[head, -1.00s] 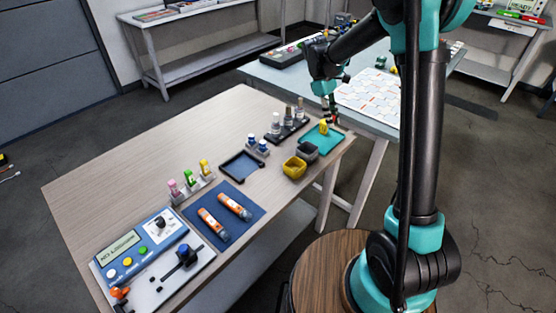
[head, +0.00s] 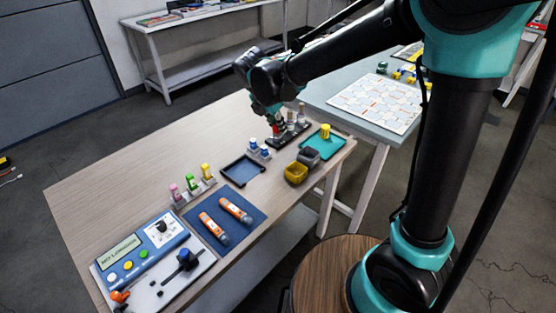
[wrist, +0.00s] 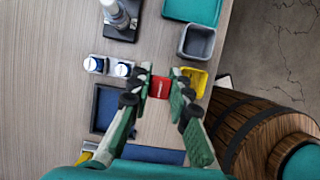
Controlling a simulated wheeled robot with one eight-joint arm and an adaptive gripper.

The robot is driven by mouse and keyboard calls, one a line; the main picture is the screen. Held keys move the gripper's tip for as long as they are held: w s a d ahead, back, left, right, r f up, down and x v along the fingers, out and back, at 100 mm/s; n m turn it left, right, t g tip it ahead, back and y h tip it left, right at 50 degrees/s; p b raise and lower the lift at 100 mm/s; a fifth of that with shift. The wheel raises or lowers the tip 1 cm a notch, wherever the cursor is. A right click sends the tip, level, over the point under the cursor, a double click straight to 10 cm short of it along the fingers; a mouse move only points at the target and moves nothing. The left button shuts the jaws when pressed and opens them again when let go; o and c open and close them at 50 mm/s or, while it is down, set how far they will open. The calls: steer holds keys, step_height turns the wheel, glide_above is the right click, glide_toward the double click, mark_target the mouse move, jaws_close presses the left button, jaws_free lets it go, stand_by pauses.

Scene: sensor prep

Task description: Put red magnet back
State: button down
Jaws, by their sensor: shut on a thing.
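My gripper (wrist: 160,84) is shut on the red magnet (wrist: 159,88), which shows between the two green fingertips in the wrist view. In the head view the gripper (head: 276,130) is at the left end of the black bottle rack (head: 291,134), with a bit of red at its tip. Its exact height above the table cannot be told. A yellow block (head: 325,131) stands on the teal tray (head: 311,142), to the right of the gripper. The teal tray also shows at the top of the wrist view (wrist: 190,10).
A grey bin (head: 309,157) and a yellow bin (head: 296,173) stand near the table's right edge. A holder with blue-capped vials (head: 259,151) and a navy tray (head: 242,171) are nearby. The table's far left (head: 140,150) is bare.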

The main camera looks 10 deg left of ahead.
mark_target(281, 163)
step_height(281, 163, down, 14)
steer(key=shift+f, duration=0.1)
stand_by(0.4)
steer(key=c, duration=1.4)
jaws_free()
